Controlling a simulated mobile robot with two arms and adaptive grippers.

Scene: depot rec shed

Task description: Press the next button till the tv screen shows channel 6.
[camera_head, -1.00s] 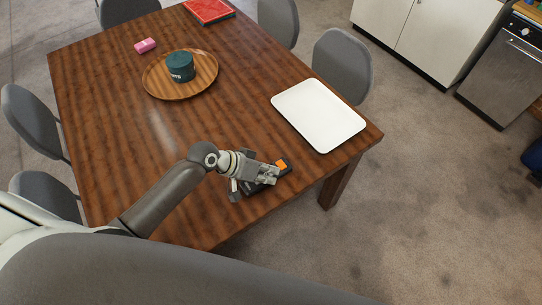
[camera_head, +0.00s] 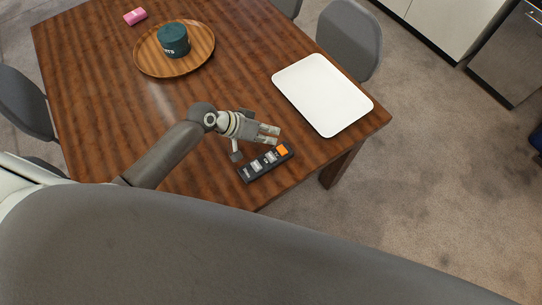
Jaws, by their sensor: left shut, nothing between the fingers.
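A black remote (camera_head: 264,163) lies near the front right edge of the table. It has an orange button (camera_head: 282,150) at its far right end and grey buttons along its face. The button labels are too small to read. My left gripper (camera_head: 274,134) is shut and empty, just behind the remote in the picture and seemingly above the table, with the buttons uncovered. The tv screen is not in view. My right gripper is not in view.
A white tray (camera_head: 322,94) lies right of my left gripper. A round wooden tray (camera_head: 150,64) holds a dark green tin (camera_head: 173,40). A pink block (camera_head: 135,16) lies at the back left. Grey chairs (camera_head: 350,40) stand around the wooden table (camera_head: 110,110).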

